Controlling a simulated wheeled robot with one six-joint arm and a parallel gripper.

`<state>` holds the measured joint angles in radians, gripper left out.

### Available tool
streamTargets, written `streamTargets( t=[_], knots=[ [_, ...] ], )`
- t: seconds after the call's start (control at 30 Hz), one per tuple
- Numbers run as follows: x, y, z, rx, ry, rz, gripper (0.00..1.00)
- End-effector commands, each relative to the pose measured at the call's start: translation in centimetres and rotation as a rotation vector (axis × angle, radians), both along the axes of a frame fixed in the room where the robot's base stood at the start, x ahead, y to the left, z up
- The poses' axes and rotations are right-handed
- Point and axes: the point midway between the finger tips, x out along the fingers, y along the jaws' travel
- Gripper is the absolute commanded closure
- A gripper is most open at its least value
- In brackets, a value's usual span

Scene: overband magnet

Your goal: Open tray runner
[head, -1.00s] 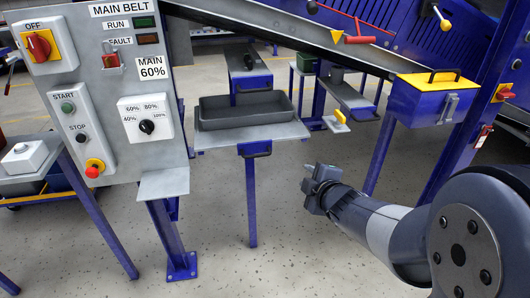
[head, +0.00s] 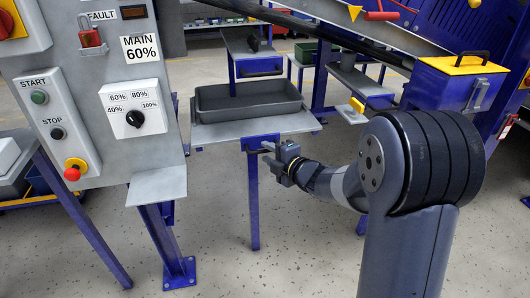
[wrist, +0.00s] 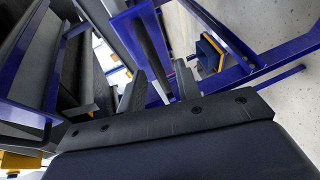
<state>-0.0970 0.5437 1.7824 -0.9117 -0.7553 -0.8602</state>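The tray runner (head: 215,133) is a grey plate on a blue post, with a dark grey tray (head: 250,115) resting on it. Its dark bar handle (head: 257,138) sits on the blue front block, partly hidden by my fingers. My gripper (head: 270,153) is at this handle, just in front of the block. In the wrist view my gripper (wrist: 158,82) has its two fingers apart, and the dark handle bar (wrist: 150,45) runs between them with gaps on the sides. I cannot tell whether either finger touches it.
The control panel (head: 90,110) with its grey ledge (head: 157,184) stands on the left. A blue box with a yellow lid (head: 455,80) is at the right. A second runner with a handle (head: 255,67) is behind. The floor in front is clear.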

Motion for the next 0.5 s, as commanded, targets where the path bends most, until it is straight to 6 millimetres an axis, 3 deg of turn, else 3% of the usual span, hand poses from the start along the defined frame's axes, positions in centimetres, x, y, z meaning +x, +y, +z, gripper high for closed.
streamTargets(
  t=[0.2,0.5],
  knots=[
    [1.5,1.2,-0.4,0.001,0.0,-0.001,0.68],
    [1.7,1.4,-0.4,0.0,0.001,-0.002,0.68]
  ],
)
